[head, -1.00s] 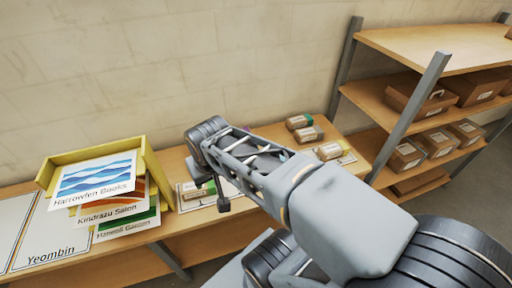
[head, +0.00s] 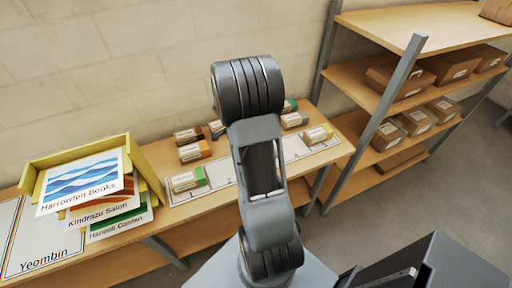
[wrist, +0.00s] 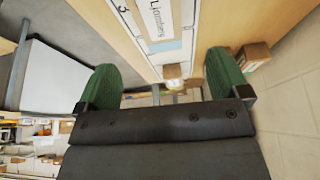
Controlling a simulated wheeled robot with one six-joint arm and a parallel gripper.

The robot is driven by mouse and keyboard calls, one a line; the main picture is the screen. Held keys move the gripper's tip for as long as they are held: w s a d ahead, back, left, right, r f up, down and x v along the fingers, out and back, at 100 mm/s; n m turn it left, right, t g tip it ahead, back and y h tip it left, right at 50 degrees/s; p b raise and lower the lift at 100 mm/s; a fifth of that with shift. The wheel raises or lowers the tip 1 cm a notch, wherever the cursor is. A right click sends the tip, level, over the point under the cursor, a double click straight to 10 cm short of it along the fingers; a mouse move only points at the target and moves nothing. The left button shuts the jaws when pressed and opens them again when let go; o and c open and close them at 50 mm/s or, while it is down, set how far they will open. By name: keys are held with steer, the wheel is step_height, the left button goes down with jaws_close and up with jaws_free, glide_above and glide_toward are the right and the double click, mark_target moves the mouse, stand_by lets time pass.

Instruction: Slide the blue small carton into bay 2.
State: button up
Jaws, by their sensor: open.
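I cannot pick out a blue carton in either view; my arm covers part of the table in the head view. A white numbered bay strip (head: 222,173) lies along the table's front. A green-ended carton (head: 187,180) sits at its left end and a yellow-ended carton (head: 318,135) near its right end. Bare strip shows beside the green-ended carton; I cannot read which bay is 2. My gripper (wrist: 162,82) is open, its green fingers apart, with nothing visibly held. A small carton (wrist: 172,76) shows beyond the gap between them. The head view hides the gripper behind my arm.
Several cartons stand behind the strip, including an orange-ended one (head: 194,151) and a brown one (head: 187,134). A yellow tray (head: 148,164) with printed sheets stands left. A shelf unit (head: 392,72) with brown boxes stands right. A white label panel (wrist: 160,25) shows in the wrist view.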

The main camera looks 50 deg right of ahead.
mark_target(229, 170)
steer(key=p+x, duration=0.1)
steer(key=x, duration=1.1)
steer(key=shift+c, duration=0.2)
steer(key=c, duration=1)
steer(key=shift+w+a+f+b, duration=0.1)
steer(key=shift+w+a+b, duration=1)
steer(key=shift+a, duration=1.3)
steer(key=shift+w+a+b, duration=0.7)
steer(key=shift+a+b, duration=0.8)
steer(key=shift+a, duration=0.95)
steer(key=shift+w+a+b, duration=0.85)
steer(key=shift+a+b, duration=0.45)
steer(key=shift+a, duration=1.1)
steer(key=o, duration=1.2)
steer(key=shift+c, duration=0.2)
steer(key=shift+r+p, duration=1)
steer(key=shift+r, duration=2.05)
